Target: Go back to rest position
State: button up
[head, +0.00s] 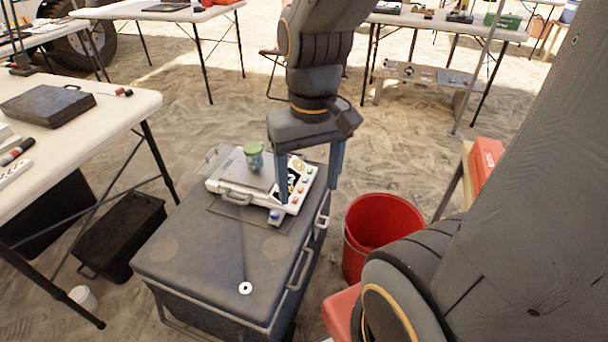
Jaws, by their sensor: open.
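The device rests on a dark grey case (180,262). A small green-topped jar (254,156) stands at the device's back part.
A red bucket (350,240) stands on the sand right of the case. A white table (130,108) with a dark box (48,105) is at the left. A black crate (120,238) sits below it. Open sand lies behind the case.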

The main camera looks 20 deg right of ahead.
jog(key=shift+n, duration=0.3)
jog(key=r+p, duration=0.1)
jog(key=p, duration=0.2)
jog(key=r+p, duration=0.2)
jog(key=p, duration=0.1)
jog(key=s+r+p, duration=0.1)
jog(key=r+p, duration=0.1)
jog(key=p, duration=0.2)
jog(key=shift+a+r, duration=0.25)
